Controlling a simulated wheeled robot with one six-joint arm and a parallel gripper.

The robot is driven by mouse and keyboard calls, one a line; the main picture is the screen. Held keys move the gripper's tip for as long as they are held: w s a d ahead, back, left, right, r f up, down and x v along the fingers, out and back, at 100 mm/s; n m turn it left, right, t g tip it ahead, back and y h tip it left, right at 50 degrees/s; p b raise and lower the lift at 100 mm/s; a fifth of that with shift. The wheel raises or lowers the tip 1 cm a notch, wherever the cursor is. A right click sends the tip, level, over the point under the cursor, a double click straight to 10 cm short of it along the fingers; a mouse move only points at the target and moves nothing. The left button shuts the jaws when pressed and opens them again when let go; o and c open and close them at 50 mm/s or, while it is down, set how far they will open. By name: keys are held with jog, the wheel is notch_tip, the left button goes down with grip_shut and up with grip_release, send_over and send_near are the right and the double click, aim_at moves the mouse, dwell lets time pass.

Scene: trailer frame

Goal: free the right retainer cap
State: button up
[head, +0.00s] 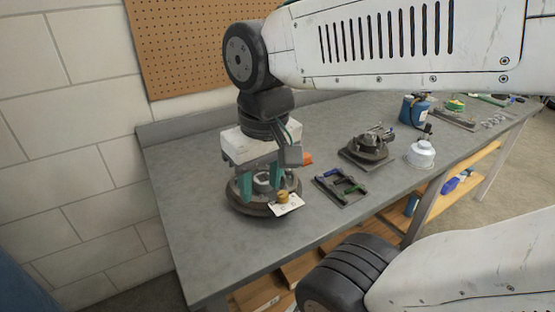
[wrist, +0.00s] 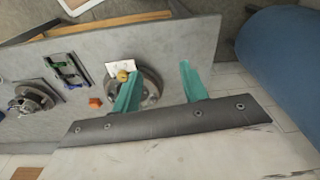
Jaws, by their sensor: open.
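A round dark drum-like unit (head: 238,204) sits on the grey workbench, with a pale hub in its middle. A small brass-yellow cap (head: 283,197) stands at its near right edge beside a white tag; it also shows in the wrist view (wrist: 122,75). I cannot tell if this is the right retainer cap. My gripper (head: 262,190) is over the drum unit with its teal fingers spread apart, nothing held between them. In the wrist view, the left finger overlaps the drum (wrist: 151,84) and the right finger lies off to its right. Finger contact cannot be told.
A small orange object (head: 306,158) lies behind the drum. To the right are a dark tray (head: 341,202) with blue and green handled tools, a second hub unit (head: 366,152) and a white canister (head: 420,156). The bench's front left (head: 200,255) is clear.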

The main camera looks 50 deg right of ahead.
jog(key=w+d+m, duration=0.5)
jog(key=w, duration=0.1)
jog(key=m+g, duration=0.1)
jog(key=m, duration=1.1)
send_over(289, 171)
jog(key=f, duration=0.9)
jog(key=shift+w+d, duration=0.3)
jog(key=shift+w, duration=0.1)
jog(key=shift+d+f+m, duration=0.15)
jog(key=shift+f+m, duration=0.1)
jog(key=shift+m, duration=0.05)
notch_tip(289, 171, down, 7)
jog(key=shift+f, duration=0.1)
grip_shut()
